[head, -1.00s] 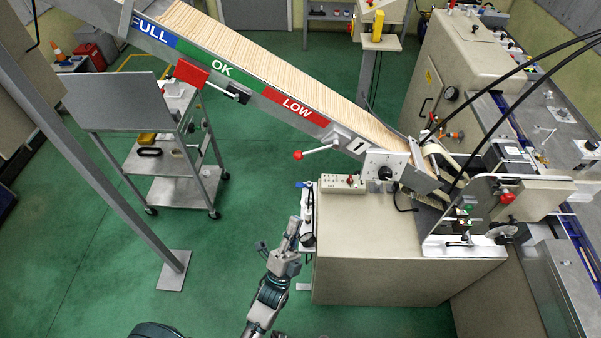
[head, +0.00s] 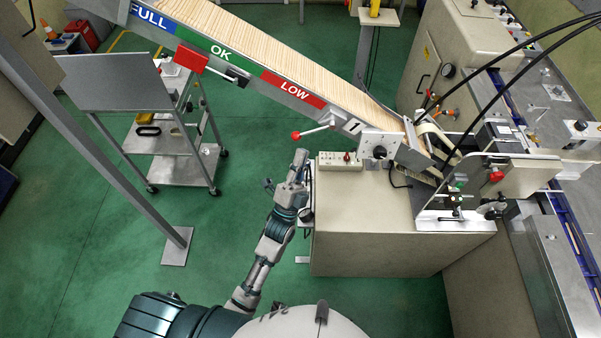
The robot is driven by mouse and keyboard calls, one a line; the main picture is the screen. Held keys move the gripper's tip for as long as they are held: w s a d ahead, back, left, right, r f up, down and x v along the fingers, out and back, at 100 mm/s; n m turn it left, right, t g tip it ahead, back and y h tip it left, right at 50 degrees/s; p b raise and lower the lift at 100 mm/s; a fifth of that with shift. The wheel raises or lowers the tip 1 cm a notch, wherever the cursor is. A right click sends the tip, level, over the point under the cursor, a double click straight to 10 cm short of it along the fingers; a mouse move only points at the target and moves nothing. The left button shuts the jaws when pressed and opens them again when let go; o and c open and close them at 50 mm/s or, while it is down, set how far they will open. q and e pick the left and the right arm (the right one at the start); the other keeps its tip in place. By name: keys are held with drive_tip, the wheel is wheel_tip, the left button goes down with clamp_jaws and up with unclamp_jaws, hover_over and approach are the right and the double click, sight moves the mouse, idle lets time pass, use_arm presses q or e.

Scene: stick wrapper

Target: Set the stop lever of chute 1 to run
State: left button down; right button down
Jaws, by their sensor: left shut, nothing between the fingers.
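Chute 1 (head: 247,62) slopes down from upper left to the machine, filled with wooden sticks and marked FULL, OK and LOW. The label 1 (head: 353,127) is near its lower end. The stop lever (head: 314,131) sticks out to the left from the chute's lower side, with a red ball knob (head: 295,135) at its tip. My left gripper (head: 300,157) is shut and empty, pointing up just below the red knob in the picture. A gap shows between them; the depth is hard to judge. My right gripper is not in view.
A beige cabinet (head: 365,245) stands right of my left arm, with a socket box (head: 340,160) on top near the lever. A red clamp-like part (head: 190,58) hangs on the chute. A grey trolley (head: 185,170) stands left; green floor lies between.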

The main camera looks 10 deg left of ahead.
use_arm(q)
drive_tip(key=shift+w+a+r, duration=0.25)
drive_tip(key=shift+w+a, duration=0.3)
drive_tip(key=shift+w, duration=0.1)
drive_tip(key=shift+r, duration=0.1)
